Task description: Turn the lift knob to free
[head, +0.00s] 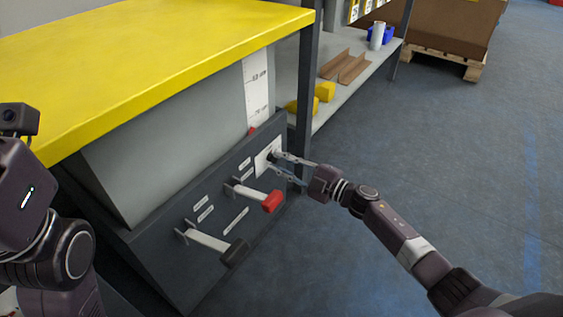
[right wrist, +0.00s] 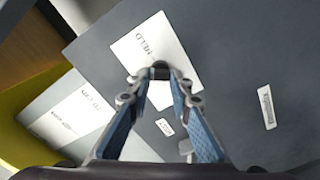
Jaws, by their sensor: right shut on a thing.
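The lift knob (head: 271,155) is a small dark knob on a white plate (head: 262,163) at the upper right of the dark sloping panel. My right gripper (head: 277,157) reaches in from the right and is shut on it. In the right wrist view the fingertips meet at the dark knob (right wrist: 160,72), over the white plate (right wrist: 140,48) printed "HELD". The gripper hides most of the knob and the plate's lower part, so its pointing direction is hard to tell. My left arm shows at the left edge; its fingers are out of view.
A lever with a red grip (head: 272,201) and one with a black grip (head: 235,252) stick out of the panel (head: 190,275) below the knob. A yellow tabletop (head: 150,60) overhangs above, with a dark post (head: 305,90) beside it.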

